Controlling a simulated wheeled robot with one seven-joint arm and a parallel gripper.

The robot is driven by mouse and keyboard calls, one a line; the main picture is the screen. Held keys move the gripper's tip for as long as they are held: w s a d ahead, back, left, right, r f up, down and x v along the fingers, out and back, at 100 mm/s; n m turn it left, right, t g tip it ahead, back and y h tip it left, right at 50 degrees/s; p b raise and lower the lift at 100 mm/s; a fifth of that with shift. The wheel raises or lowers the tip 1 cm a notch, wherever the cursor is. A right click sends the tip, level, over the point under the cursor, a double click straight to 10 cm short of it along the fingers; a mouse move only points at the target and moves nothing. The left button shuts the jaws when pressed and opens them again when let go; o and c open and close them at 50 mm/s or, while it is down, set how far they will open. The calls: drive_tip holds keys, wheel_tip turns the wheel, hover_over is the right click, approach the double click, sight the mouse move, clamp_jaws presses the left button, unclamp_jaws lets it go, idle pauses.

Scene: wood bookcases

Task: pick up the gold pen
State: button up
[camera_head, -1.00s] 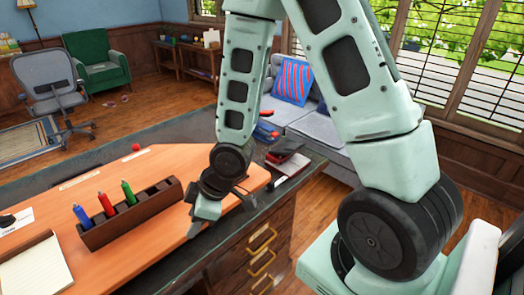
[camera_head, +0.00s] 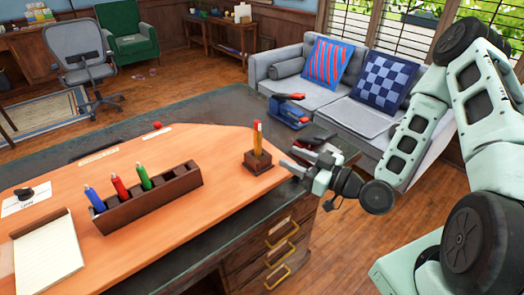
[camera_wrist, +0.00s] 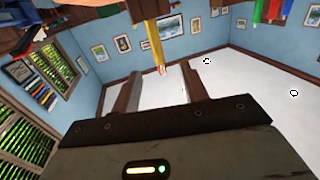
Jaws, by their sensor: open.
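The gold pen (camera_head: 257,137) stands upright in a small wooden holder (camera_head: 258,163) at the right end of the orange desk top. It has a reddish tip. My gripper (camera_head: 294,163) is just right of the holder, fingers pointing toward it. In the wrist view the scene is upside down; the gold pen (camera_wrist: 154,42) hangs from the holder (camera_wrist: 150,8) at the top. My two gripper fingers (camera_wrist: 162,80) stand apart with nothing between them. The pen appears in front of the gap, not visibly touched.
A long wooden rack (camera_head: 150,197) holds blue, red and green pens left of the holder. A notepad (camera_head: 47,257) lies at front left. Open desk lies between rack and holder.

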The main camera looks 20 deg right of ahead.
sight(260, 140)
drive_tip(key=b+x, duration=0.1)
drive_tip(key=x, duration=0.7)
drive_tip(key=shift+r, duration=0.15)
drive_tip(key=shift+w+a, duration=0.25)
drive_tip(key=shift+w, duration=0.2)
drive_tip(key=x, duration=0.2)
drive_tip(key=p+x, duration=0.1)
drive_tip(key=x, duration=0.1)
drive_tip(key=shift+w+d+r+p, duration=0.15)
drive_tip(key=shift+w+d+p, duration=0.05)
drive_tip(key=shift+w+p, duration=0.1)
drive_tip(key=shift+w+a, duration=0.25)
drive_tip(key=shift+w, duration=0.15)
clamp_jaws()
